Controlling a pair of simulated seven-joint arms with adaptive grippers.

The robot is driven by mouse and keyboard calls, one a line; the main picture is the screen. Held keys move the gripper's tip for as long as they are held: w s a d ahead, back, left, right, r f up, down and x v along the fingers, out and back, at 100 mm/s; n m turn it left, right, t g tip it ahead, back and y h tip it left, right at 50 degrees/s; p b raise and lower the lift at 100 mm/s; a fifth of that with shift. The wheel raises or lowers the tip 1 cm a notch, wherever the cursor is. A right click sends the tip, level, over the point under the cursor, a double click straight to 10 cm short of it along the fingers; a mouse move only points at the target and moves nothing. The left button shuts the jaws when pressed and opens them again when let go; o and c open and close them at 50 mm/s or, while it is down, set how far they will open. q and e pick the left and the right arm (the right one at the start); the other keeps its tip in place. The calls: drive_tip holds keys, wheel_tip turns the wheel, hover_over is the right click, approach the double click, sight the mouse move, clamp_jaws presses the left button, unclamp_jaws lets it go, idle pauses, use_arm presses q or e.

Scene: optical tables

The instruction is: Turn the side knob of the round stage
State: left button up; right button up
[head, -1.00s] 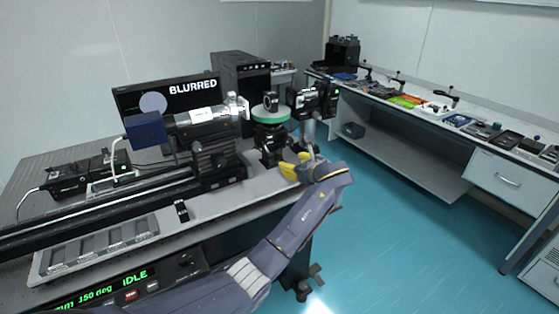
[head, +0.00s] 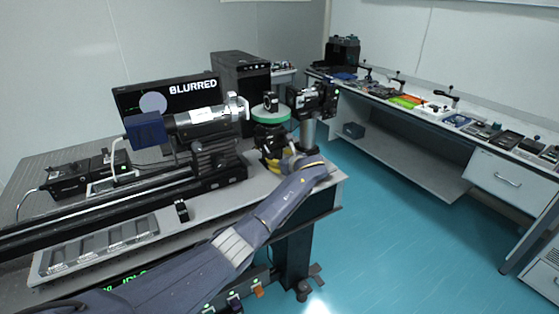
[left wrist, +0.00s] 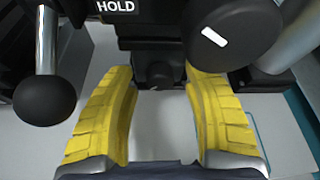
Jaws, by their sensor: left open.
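The round stage (head: 270,115) has a green rim and a black body, and stands on the optical table's right part in the head view. My left gripper (head: 276,162) is at the stage's base, its yellow fingers partly hidden by my arm. In the left wrist view, the open yellow fingers (left wrist: 165,95) spread to either side of a small dark knob (left wrist: 155,75) with a white mark, not closed on it. A larger black knob (left wrist: 235,35) with a white mark is at upper right. A ball-ended lever (left wrist: 45,98) is at left. My right gripper is not in view.
A camera-like unit on a post (head: 311,100) stands just right of the stage. A lens tube (head: 200,120) on a rail is to its left. A monitor (head: 165,98) reading "BLURRED" is behind. A "HOLD" label (left wrist: 115,5) sits above the small knob.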

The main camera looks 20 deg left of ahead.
use_arm(q)
clamp_jaws()
idle(0.4)
drive_tip(key=shift+f, duration=0.1)
drive_tip(key=shift+n+t+h, duration=0.3)
drive_tip(key=shift+n, duration=0.2)
unclamp_jaws()
drive_tip(key=shift+s, duration=0.1)
